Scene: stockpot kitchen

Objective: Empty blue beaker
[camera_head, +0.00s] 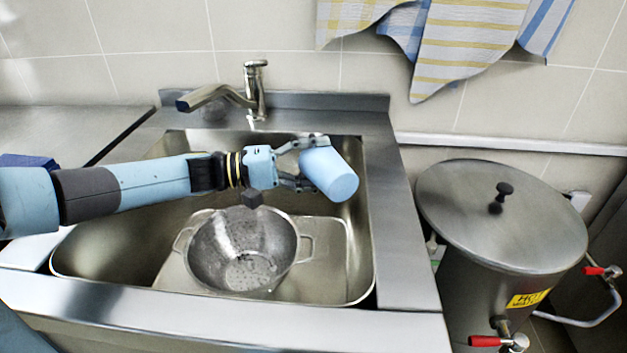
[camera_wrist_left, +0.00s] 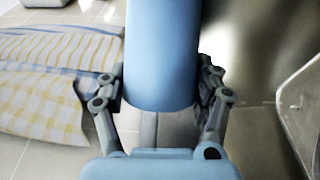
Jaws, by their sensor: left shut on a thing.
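The light blue beaker (camera_head: 328,173) is held tilted over the right side of the sink, above and to the right of the colander. My left gripper (camera_head: 311,162) is shut on it, with fingers on both sides. The beaker (camera_wrist_left: 160,55) also fills the middle of the left wrist view, between the fingers of my left gripper (camera_wrist_left: 160,90). Its inside is hidden, so I cannot tell whether anything is in it. My right gripper does not show.
A metal colander (camera_head: 243,247) with two handles stands in the steel sink (camera_head: 330,290). A tap (camera_head: 255,90) rises behind the basin. A large lidded stockpot (camera_head: 500,215) with red-handled valves stands to the right. Striped towels (camera_head: 465,40) hang on the tiled wall.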

